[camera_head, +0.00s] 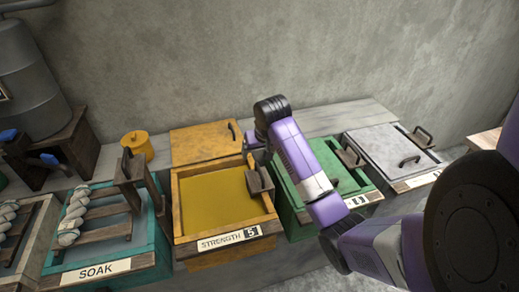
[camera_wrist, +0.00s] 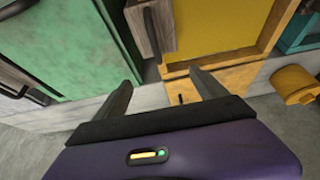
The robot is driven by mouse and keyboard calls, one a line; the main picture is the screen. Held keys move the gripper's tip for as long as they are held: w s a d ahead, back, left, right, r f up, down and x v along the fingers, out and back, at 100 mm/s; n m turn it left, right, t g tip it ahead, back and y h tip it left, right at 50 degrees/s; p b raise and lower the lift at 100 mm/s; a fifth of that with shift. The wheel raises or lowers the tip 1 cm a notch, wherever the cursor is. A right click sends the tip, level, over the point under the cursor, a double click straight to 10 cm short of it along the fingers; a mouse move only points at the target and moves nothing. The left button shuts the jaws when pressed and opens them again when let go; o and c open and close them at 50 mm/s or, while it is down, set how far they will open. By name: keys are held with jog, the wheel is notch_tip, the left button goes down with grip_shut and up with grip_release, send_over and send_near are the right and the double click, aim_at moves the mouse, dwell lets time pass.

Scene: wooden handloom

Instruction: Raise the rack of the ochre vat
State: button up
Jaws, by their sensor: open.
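The ochre vat (camera_head: 176,212) stands open in the middle of the head view, with yellow-ochre liquid inside and a label reading STRENGTH 5. Its rack shows as a wooden block (camera_head: 259,181) with a dark handle at the vat's right side; the rest of the rack is not visible. In the wrist view the wooden block (camera_wrist: 141,32) and its dark handle stand beyond my fingertips.
The ochre lid (camera_head: 203,143) lies behind the vat, with a small yellow pot (camera_head: 137,144) to its left. A teal SOAK vat (camera_head: 160,262) with a raised wooden rack stands left.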

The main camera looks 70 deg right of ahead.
aim_at(260, 170)
jog(key=shift+f+b, duration=1.35)
jog(key=shift+f, duration=3.15)
jog(key=shift+f, duration=0.25)
grip_shut()
notch_tip(260, 170, up, 18)
jog(key=p, duration=1.6)
jog(key=shift+r+p, duration=0.25)
jog(key=shift+p, duration=0.15)
jog(key=shift+o, duration=1)
grip_release()
